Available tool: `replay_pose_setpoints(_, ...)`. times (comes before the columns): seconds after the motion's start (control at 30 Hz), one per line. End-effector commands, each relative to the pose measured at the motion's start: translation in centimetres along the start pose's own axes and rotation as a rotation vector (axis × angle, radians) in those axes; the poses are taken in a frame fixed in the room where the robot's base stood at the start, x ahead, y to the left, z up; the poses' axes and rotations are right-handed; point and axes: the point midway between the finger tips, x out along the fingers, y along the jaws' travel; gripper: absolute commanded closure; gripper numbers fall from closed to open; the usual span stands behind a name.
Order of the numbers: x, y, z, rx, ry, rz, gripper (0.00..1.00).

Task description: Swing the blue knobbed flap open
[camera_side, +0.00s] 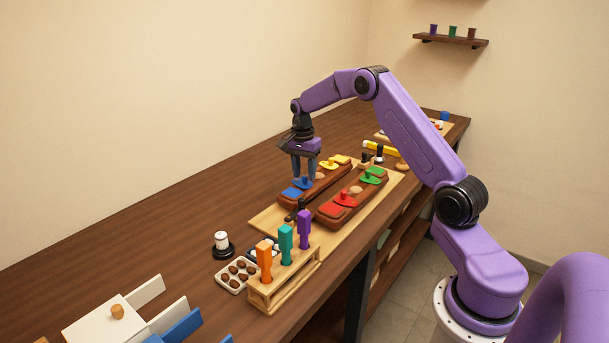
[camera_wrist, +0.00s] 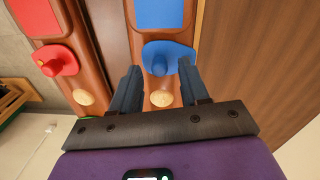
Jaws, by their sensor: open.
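The blue flap (camera_side: 292,193) lies flat on the near end of the left brown leather piece. In the wrist view, its flat blue panel (camera_wrist: 168,12) is at the top, and a rounded blue tab with a raised knob (camera_wrist: 158,68) points toward my gripper. My gripper (camera_side: 306,179) is open just above the flap, fingers pointing down. In the wrist view, the fingertips (camera_wrist: 158,72) stand on either side of the knob, with gaps showing. Whether they touch the tab below is unclear.
A yellow flap (camera_side: 339,160) is at the same piece's far end. The right piece carries red (camera_side: 337,207) and green (camera_side: 373,175) flaps. Both lie on a pale board (camera_side: 267,219). A wooden rack (camera_side: 285,286) with orange, teal and purple handles stands nearer.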

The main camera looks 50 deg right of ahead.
Motion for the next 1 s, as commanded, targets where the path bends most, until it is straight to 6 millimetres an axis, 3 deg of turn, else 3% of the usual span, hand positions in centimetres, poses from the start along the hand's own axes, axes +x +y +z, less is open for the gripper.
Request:
replay_pose_setpoints(0.2, 1.4, 0.05, 0.01, 0.0, 0.0, 0.001, 0.55)
replay_pose_setpoints(0.47, 1.49, 0.02, 0.03, -0.001, 0.0, 0.0, 0.55)
replay_pose_setpoints(0.57, 1.47, 0.01, 0.03, -0.001, 0.0, 0.0, 0.81)
replay_pose_setpoints(0.6, 1.47, 0.01, 0.03, -0.001, 0.0, 0.0, 0.94)
replay_pose_setpoints(0.63, 1.46, 0.01, 0.03, -0.001, 0.0, 0.0, 1.0)
replay_pose_setpoints(1.0, 1.42, 0.02, -0.03, -0.037, 0.002, 0.001, 1.0)
